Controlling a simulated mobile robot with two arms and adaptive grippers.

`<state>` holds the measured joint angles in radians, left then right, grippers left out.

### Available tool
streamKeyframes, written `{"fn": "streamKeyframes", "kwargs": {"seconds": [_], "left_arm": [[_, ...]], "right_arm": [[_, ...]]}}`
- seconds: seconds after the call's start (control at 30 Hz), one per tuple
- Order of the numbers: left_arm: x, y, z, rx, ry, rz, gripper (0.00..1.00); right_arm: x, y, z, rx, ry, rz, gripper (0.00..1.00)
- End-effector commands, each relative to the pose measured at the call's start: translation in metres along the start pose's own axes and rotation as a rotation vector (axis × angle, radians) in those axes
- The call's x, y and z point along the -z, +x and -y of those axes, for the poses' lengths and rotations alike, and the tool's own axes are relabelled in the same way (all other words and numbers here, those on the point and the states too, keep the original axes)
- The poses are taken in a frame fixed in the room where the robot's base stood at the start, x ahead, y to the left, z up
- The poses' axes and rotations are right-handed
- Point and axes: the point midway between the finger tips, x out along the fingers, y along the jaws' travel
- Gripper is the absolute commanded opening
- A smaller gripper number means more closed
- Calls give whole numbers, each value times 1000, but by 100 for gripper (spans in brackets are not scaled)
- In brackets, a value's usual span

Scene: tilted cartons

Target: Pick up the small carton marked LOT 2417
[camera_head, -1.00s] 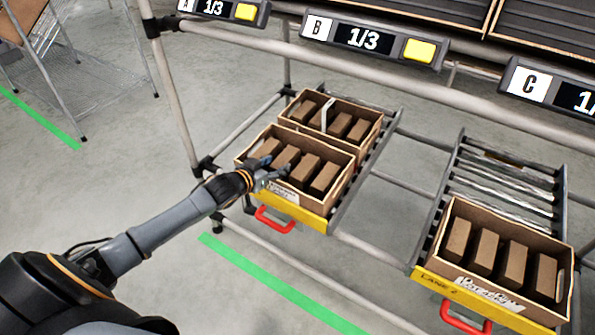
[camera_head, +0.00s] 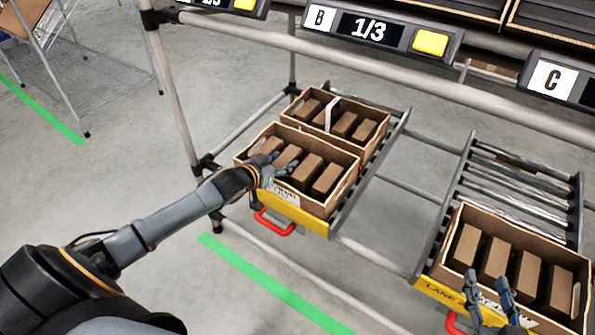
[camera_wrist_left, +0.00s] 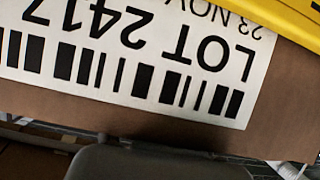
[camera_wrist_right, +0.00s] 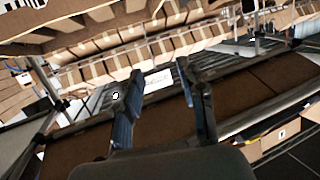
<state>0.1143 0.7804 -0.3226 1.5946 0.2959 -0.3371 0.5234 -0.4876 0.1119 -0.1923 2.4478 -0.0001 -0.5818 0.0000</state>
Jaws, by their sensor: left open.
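My left gripper (camera_head: 277,167) is over the near crate (camera_head: 318,208) of the left lane, among its small brown cartons (camera_head: 327,179). It is open; its fingers touch or nearly touch a carton, I cannot tell which. In the left wrist view a white label (camera_wrist_left: 190,60) reads LOT 2417, upside down, on brown cardboard beside a yellow edge (camera_wrist_left: 295,30). That surface looks like the crate's front wall. No lot marks are readable on the cartons. My right gripper (camera_head: 490,292) is open and empty at the front of the right lane's crate (camera_head: 455,259).
A second crate (camera_head: 372,157) with a white divider stands behind the left one. Both lanes have yellow fronts with red handles (camera_head: 274,223). A grey rail (camera_head: 380,75) with display units (camera_head: 372,32) crosses above. Open floor lies at the front.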

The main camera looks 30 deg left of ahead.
Motion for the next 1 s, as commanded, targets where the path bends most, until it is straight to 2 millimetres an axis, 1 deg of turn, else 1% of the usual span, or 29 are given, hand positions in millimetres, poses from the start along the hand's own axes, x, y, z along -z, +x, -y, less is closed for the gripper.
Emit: {"fn": "streamKeyframes", "kwargs": {"seconds": [0.03,0.23,0.63,0.87,1.0], "left_arm": [[0,0,0,0,0,0,47],[0,0,0,0,0,0,6],[4,-1,0,0,-1,-2,6],[15,-6,0,0,-1,-2,6],[25,-10,0,0,0,-3,6]], "right_arm": [[0,0,0,0,0,0,40],[0,0,0,0,0,1,40],[-3,-1,0,-1,0,22,40],[-30,-9,-4,-10,-1,175,40],[-52,-19,-8,-17,0,300,40]]}}
